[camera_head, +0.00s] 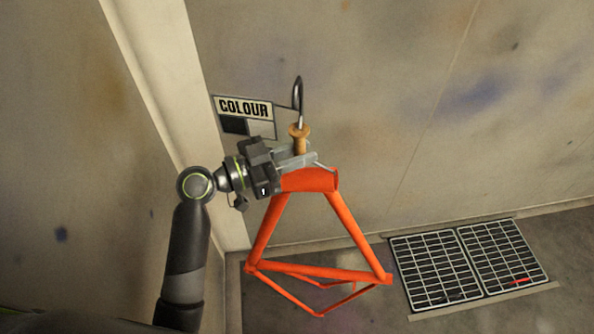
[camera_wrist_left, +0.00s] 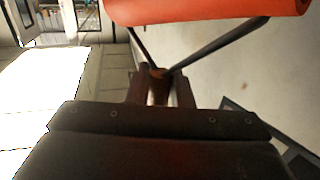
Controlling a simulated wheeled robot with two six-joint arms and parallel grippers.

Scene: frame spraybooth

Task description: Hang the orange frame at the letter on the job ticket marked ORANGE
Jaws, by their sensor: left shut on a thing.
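The orange frame (camera_head: 352,228) is a bike-like frame of tubes, hanging below my left gripper in the head view. A wooden grip (camera_head: 299,135) with a dark metal hook (camera_head: 298,92) rises above its top tube. My left gripper (camera_head: 301,159) is shut on the wooden grip, just above the top tube. The hook's upper end looks free of any rail. In the left wrist view the orange frame's tube (camera_wrist_left: 210,10) crosses the top, and the gripper fingers (camera_wrist_left: 160,88) close around the grip. No job ticket or letter is readable. My right gripper is out of view.
A pale post (camera_head: 165,80) stands at left. A floor grating (camera_head: 470,265) lies at lower right. The wall (camera_head: 420,100) at right is bare and stained.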

